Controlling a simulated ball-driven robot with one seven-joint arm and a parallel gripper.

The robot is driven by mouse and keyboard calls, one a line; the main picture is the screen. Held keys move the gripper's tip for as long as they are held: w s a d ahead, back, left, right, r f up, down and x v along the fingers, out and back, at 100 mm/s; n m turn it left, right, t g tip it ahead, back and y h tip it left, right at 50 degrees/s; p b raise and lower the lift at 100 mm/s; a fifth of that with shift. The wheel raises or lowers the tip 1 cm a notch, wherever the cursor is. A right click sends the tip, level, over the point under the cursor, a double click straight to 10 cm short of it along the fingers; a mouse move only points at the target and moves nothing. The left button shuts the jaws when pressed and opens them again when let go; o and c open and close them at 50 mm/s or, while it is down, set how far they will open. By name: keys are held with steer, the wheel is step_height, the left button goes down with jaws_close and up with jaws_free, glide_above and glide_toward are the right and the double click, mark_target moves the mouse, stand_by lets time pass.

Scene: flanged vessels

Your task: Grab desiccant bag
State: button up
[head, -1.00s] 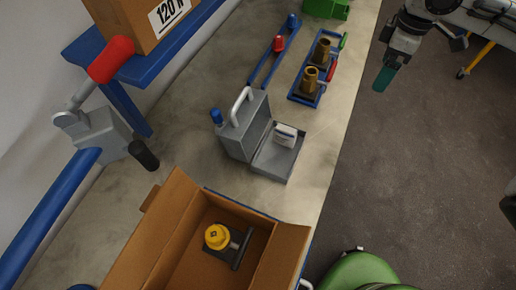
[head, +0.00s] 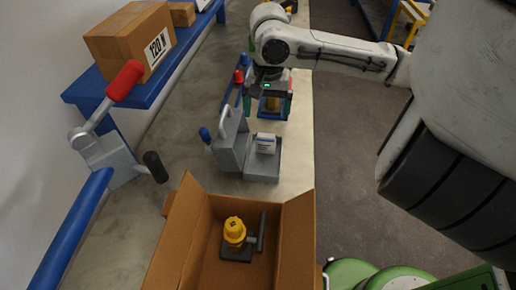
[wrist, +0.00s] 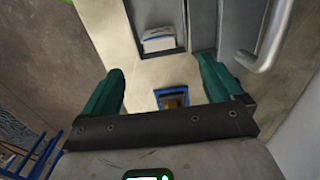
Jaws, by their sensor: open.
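The desiccant bag (head: 266,143) looks like a small white packet with a dark stripe. It rests in the open shallow half of a grey case (head: 230,137) on the bench. In the wrist view the bag (wrist: 159,40) is at the top centre, beyond the fingertips. My gripper (head: 268,108) has green fingers spread apart with nothing between them. It hangs over the bench, behind the bag in the head view. In the wrist view the gripper (wrist: 163,70) is also open, and the bag lies roughly in line with the gap.
The case's raised half and handle (wrist: 268,40) stand to the right in the wrist view. A blue tray with a brass fitting (head: 271,104) lies behind my fingers. An open cardboard box (head: 190,235) with a yellow-topped part (head: 234,231) is in front. A blue shelf (head: 160,85) stands left.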

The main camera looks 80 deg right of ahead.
mark_target(266, 135)
step_height(266, 135, down, 10)
steer(key=shift+a+r, duration=0.1)
stand_by(0.4)
steer(key=c, duration=1)
